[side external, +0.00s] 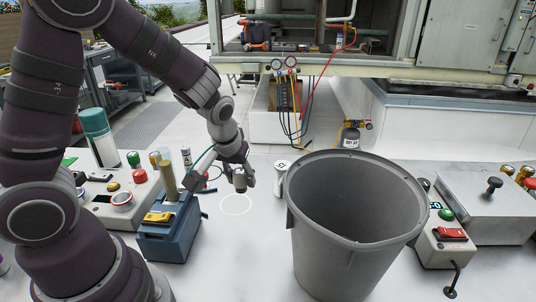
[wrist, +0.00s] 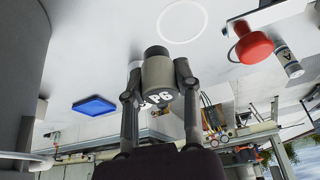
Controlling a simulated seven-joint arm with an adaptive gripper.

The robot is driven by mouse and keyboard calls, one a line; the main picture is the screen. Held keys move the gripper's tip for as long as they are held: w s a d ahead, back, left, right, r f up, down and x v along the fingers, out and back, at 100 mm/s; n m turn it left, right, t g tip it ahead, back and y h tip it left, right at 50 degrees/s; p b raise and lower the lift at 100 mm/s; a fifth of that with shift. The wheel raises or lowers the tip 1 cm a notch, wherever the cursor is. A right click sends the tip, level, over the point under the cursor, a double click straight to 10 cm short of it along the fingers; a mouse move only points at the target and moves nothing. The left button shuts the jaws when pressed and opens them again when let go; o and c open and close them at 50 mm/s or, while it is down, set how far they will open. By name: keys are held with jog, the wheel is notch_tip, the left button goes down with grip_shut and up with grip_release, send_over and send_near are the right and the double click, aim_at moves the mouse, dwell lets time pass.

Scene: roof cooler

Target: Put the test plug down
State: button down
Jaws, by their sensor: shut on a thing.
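The test plug, a short grey cylinder with a dark end and dark printed characters, is between my gripper's fingers (wrist: 158,88) in the wrist view; the test plug's body (wrist: 158,70) shows there. In the side external view my gripper (side external: 239,178) is shut on the test plug (side external: 239,183) and holds it just above the white table, pointing down. A white ring outline (side external: 236,204) is marked on the table just below and in front of it. The ring also shows in the wrist view (wrist: 183,36).
A large grey bin (side external: 350,255) stands to the right, with a white cylinder (side external: 281,180) beside it. A blue box (side external: 167,238) with a yellow switch and upright post stands close on the left. Instruments with coloured buttons fill both sides.

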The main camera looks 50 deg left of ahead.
aim_at(246, 215)
notch_tip(246, 215, down, 8)
jog(key=shift+f, duration=0.1)
jog(key=c, duration=0.8)
grip_release()
jog(key=shift+f, duration=0.15)
jog(key=s+d+r+m+h, duration=0.1)
jog(key=s+r+m, duration=0.1)
jog(key=r, duration=0.4)
jog(key=s+d+r+m+t, duration=0.1)
jog(key=s+d+r+m, duration=0.1)
jog(key=s+r, duration=0.3)
jog(key=s+d+r+m+h, duration=0.1)
jog(key=s+r, duration=0.3)
jog(key=r, duration=0.5)
jog(key=shift+d+m+t+h, duration=0.3)
jog(key=shift+d+m+t, duration=0.1)
jog(key=shift+d+m, duration=0.4)
jog(key=shift+a+r, duration=0.1)
jog(key=shift+r, duration=0.05)
